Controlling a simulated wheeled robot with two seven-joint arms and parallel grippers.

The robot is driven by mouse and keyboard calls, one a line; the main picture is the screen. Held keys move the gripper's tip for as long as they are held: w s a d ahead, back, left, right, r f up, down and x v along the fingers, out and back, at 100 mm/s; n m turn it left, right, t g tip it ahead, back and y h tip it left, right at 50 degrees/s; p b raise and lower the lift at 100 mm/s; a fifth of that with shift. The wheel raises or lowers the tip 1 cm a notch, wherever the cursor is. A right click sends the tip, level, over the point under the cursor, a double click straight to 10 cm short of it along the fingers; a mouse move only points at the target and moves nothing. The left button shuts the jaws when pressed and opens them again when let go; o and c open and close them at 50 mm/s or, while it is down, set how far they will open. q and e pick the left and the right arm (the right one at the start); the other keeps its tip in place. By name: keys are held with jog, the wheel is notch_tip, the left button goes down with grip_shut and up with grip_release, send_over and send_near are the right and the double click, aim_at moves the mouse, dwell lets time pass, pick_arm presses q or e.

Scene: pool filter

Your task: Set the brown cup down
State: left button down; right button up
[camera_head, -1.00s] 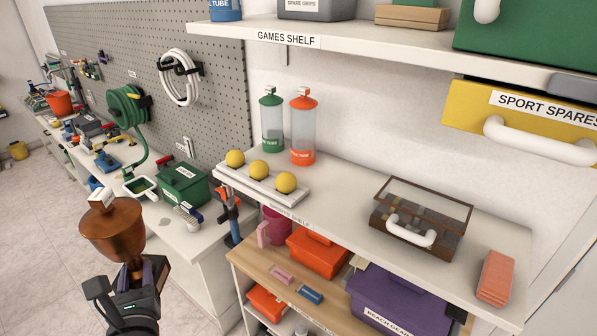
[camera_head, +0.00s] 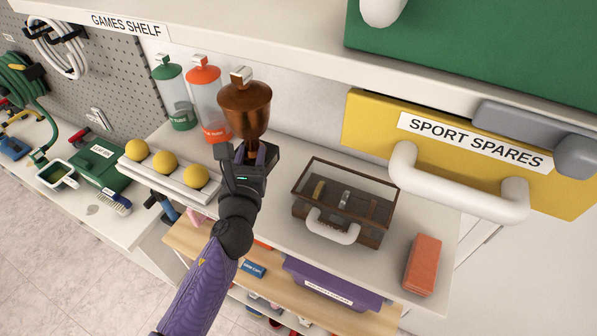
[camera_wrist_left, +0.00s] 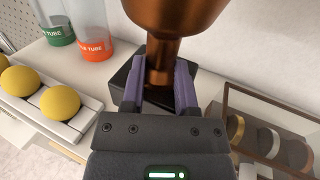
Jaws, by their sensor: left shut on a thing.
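The brown cup (camera_head: 245,108) is a copper-brown trophy with a wide bowl, a narrow stem and a dark square base. My left gripper (camera_head: 249,150) is shut on its stem below the bowl. The cup is upright over the white shelf (camera_head: 272,205), between the ball rack and the glass-lidded case. In the left wrist view the cup (camera_wrist_left: 172,20) rises between the fingers of the gripper (camera_wrist_left: 160,85), and its dark base shows behind them. I cannot tell whether the base touches the shelf. My right gripper is not in view.
A rack with yellow balls (camera_head: 165,162) is to the left. Green (camera_head: 176,95) and orange (camera_head: 206,100) tubes stand behind it. A brown glass-lidded case (camera_head: 343,205) is to the right, then an orange block (camera_head: 423,263). A yellow drawer (camera_head: 370,125) juts out above.

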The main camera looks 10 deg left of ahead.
pick_arm(q)
notch_tip(320, 180, down, 10)
jog(key=b, duration=0.7)
jog(key=shift+s+r, duration=0.15)
jog(key=shift+r, duration=0.05)
jog(key=shift+r+p, duration=0.3)
jog(key=shift+a+f, duration=0.1)
jog(key=shift+f, duration=0.1)
jog(key=shift+c, duration=1.8)
grip_release()
jog(key=shift+r, duration=0.25)
jog(key=s+b, duration=0.1)
jog(key=s, duration=1.1)
jog(key=shift+d, duration=0.3)
jog(key=shift+f, duration=0.1)
